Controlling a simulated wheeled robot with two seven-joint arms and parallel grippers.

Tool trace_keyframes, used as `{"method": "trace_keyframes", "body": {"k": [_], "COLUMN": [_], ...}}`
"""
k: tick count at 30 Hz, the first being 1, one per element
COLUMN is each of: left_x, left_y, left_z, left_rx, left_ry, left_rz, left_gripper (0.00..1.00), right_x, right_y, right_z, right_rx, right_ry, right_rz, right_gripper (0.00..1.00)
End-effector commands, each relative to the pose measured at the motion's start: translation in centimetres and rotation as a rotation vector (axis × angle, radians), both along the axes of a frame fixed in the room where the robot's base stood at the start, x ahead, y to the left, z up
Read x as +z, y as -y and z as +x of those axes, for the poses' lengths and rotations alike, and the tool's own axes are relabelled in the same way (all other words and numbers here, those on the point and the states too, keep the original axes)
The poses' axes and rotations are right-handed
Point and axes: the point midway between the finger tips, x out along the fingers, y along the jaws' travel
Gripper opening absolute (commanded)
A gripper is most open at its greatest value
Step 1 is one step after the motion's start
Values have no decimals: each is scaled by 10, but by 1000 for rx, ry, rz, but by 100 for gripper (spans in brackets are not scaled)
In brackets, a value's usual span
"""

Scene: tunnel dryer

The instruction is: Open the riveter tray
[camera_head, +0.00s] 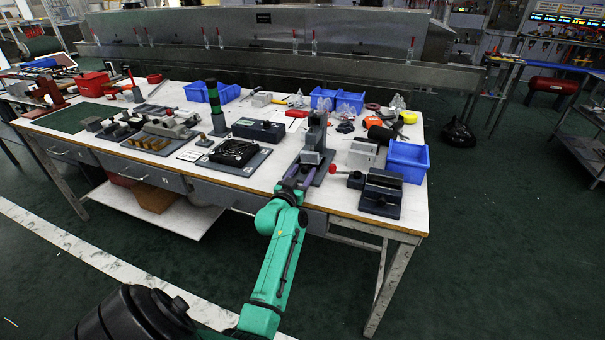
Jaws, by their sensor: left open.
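A grey upright press-like device, which looks like the riveter (317,132), stands on the white-topped workbench near its front edge. A lighter grey box-like part (311,157) sits low on its front; I cannot tell whether this is the tray or whether it is open. My left gripper (294,177), with purplish fingers on a green arm, is at the bench's front edge, just in front of and slightly left of the riveter base. It is open and appears empty; contact with the riveter cannot be told. My right gripper is not in view.
A black fan unit (234,152) lies to the left. A dark vise-like fixture (381,193) and a blue bin (408,161) stand to the right. Drawers (234,196) run under the bench top.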

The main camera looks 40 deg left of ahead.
Motion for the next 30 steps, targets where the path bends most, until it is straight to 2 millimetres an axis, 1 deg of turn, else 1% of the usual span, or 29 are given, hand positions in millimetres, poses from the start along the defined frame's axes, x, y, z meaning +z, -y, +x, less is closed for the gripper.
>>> {"method": "trace_keyframes", "body": {"k": [1, 2, 3, 5, 6, 30], "left_x": [0, 0, 0, 0, 0, 0], "left_y": [0, 0, 0, 0, 0, 0], "left_z": [0, 0, 0, 0, 0, 0], "left_rx": [0, 0, 0, 0, 0, -1], "left_ry": [0, 0, 0, 0, 0, 0], "left_rz": [0, 0, 0, 0, 0, -1], "left_gripper": [58, 54, 39, 16, 1, 0], "right_x": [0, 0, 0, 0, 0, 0], "right_y": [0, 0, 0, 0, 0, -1], "right_z": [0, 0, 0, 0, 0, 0], "right_rx": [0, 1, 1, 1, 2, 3], "right_ry": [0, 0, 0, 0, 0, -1], "right_rz": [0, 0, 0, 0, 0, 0], "right_gripper": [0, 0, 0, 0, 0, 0]}}
